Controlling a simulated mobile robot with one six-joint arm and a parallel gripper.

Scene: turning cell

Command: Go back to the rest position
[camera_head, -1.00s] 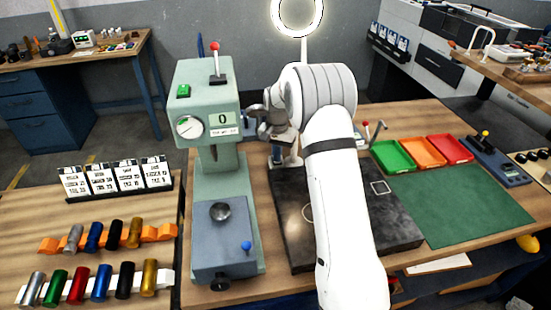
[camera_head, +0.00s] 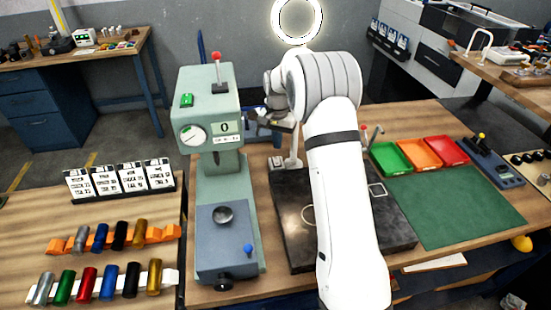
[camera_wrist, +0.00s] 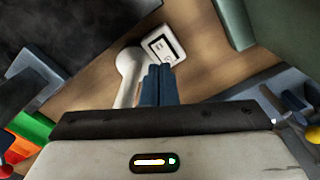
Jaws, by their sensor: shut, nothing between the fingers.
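My gripper (camera_wrist: 158,86) shows in the wrist view as two dark blue fingers held together, with nothing between them. In the head view my white arm rises over the bench and bends left at its top, and the fingertips are hard to make out beside the green press. Under the fingers, the wrist view shows a white stand with a square plate (camera_wrist: 165,44), apart from the gripper as far as I can tell. The same stand's foot is partly visible in the head view (camera_head: 284,162).
The green press (camera_head: 208,110) stands just left of my arm. A dark plate (camera_head: 290,235) lies under the arm. Green (camera_head: 391,158), orange (camera_head: 420,153) and red (camera_head: 447,151) trays sit at right, behind a clear green mat (camera_head: 455,205). Coloured cylinders lie in racks at left.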

